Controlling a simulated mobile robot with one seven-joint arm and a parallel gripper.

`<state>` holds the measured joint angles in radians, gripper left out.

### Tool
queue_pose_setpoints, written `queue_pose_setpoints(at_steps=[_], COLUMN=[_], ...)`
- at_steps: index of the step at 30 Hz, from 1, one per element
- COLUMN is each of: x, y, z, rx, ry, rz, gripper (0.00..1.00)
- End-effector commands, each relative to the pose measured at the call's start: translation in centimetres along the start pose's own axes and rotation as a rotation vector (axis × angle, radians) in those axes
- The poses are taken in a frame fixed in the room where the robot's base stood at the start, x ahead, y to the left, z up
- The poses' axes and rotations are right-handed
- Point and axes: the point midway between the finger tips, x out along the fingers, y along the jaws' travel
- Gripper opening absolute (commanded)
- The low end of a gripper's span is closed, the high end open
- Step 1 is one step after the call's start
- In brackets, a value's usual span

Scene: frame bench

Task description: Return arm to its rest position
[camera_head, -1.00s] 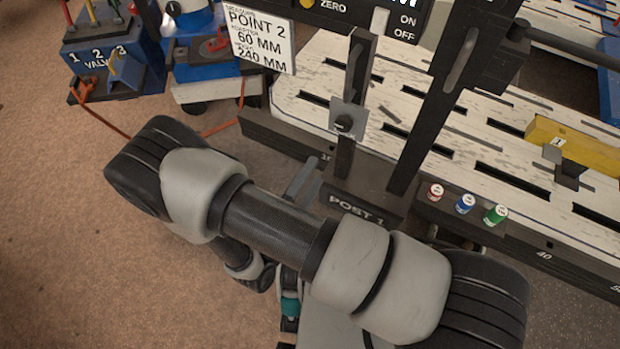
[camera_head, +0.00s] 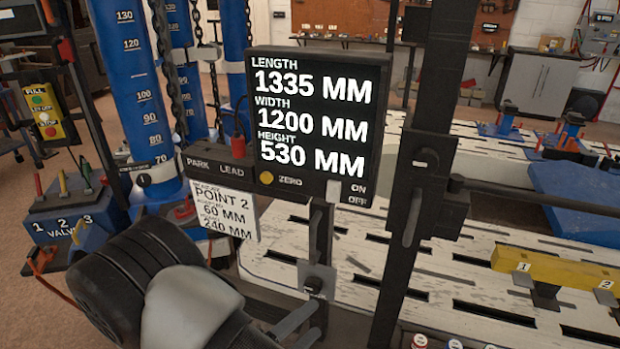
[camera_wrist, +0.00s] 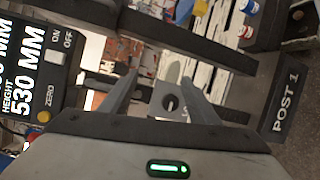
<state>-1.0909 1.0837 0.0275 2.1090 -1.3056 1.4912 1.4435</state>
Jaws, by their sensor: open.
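My arm (camera_head: 185,300) crosses the lower left of the head view, in front of the bench. Beyond the fingers is a grey plate with a dark knob (camera_wrist: 170,102). The plate sits on a dark upright, and the same knob shows in the head view (camera_head: 313,284). I cannot tell how far the fingertips are from it.
A display box (camera_head: 317,122) reads length 1335, width 1200, height 530 mm. A dark post (camera_head: 425,170) stands right of it. A sign (camera_head: 224,211) hangs below. Blue columns with chains (camera_head: 142,105) and a valve stand (camera_head: 75,210) are left. A yellow bar (camera_head: 555,268) lies on the slotted bench.

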Motion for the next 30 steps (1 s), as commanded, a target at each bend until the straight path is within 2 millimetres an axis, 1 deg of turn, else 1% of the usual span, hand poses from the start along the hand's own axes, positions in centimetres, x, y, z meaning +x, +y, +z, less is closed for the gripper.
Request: queue_pose_setpoints(at_steps=[1, 3, 5, 6, 10, 12, 15, 18, 21, 24, 30], x=[1.4, 2.7, 3.6, 4.0, 4.8, 4.8, 4.5, 3.8, 3.1, 2.5, 1.6], y=[2.3, 4.4, 6.0, 7.0, 9.6, 10.7, 12.2, 13.8, 15.4, 17.2, 20.3], z=[1.4, 3.7, 5.7, 7.0, 11.2, 13.2, 15.7, 17.6, 18.9, 19.9, 20.9], rx=[0.026, 0.043, 0.064, 0.080, 0.158, 0.214, 0.313, 0.432, 0.568, 0.710, 0.922], ry=[-0.101, -0.221, -0.313, -0.366, -0.506, -0.557, -0.594, -0.590, -0.549, -0.476, -0.322], rz=[-0.065, -0.160, -0.249, -0.312, -0.526, -0.645, -0.809, -0.958, -1.082, -1.170, -1.230], gripper=[0.55, 0.55, 0.55, 0.55, 0.55, 0.55, 0.55, 0.55, 0.55, 0.55, 0.55])
